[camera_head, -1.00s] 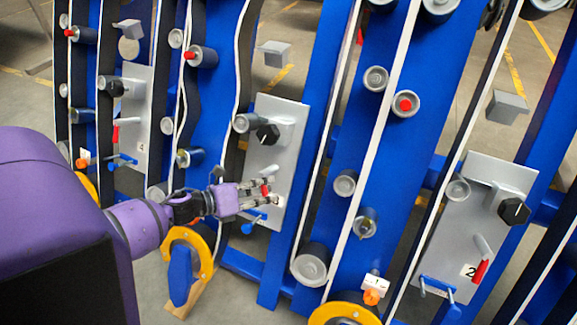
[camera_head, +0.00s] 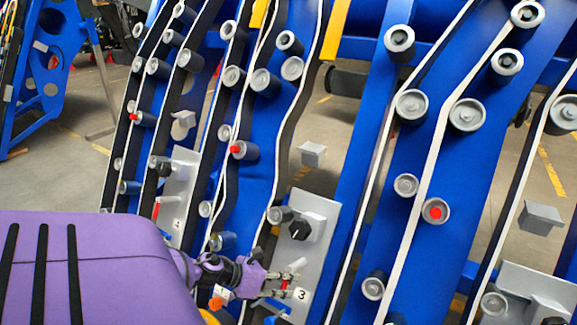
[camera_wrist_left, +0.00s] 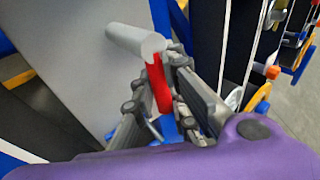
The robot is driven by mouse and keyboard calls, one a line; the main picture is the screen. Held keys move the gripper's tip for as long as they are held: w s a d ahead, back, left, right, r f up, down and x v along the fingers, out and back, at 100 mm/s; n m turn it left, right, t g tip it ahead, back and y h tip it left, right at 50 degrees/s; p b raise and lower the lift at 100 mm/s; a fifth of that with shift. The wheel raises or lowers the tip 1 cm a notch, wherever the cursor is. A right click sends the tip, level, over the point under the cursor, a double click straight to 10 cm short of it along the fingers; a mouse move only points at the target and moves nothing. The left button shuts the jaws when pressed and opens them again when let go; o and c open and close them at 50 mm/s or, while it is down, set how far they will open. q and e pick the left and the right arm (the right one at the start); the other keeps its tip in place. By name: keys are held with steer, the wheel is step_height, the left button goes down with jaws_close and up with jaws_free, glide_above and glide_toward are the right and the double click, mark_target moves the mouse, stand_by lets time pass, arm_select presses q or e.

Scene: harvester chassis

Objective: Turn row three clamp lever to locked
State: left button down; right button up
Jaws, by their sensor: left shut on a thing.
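The row three plate (camera_head: 318,222) is grey and carries a black knob (camera_head: 300,230) and a label with the number 3 (camera_head: 302,294). My left gripper (camera_head: 284,284) is at the lower part of this plate, beside the label. In the left wrist view the red lever (camera_wrist_left: 158,84) hangs down from a grey cylindrical post (camera_wrist_left: 138,42). The fingers of my left gripper (camera_wrist_left: 170,110) are shut around the red lever. The lever's lower end is partly hidden between the fingers. My right gripper does not show.
Blue row frames with grey rollers (camera_head: 467,115) and white belts stand on both sides of the plate. The row four plate (camera_head: 178,192) is to the left, another plate (camera_head: 525,290) to the right. A grey block (camera_head: 312,153) sits above the knob.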

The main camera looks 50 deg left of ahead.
arm_select(q)
steer(key=shift+a, duration=0.1)
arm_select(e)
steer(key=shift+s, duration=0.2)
arm_select(q)
steer(key=c, duration=1.7)
jaws_free()
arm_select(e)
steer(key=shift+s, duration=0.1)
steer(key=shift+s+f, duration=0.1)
arm_select(q)
steer(key=v, duration=1.2)
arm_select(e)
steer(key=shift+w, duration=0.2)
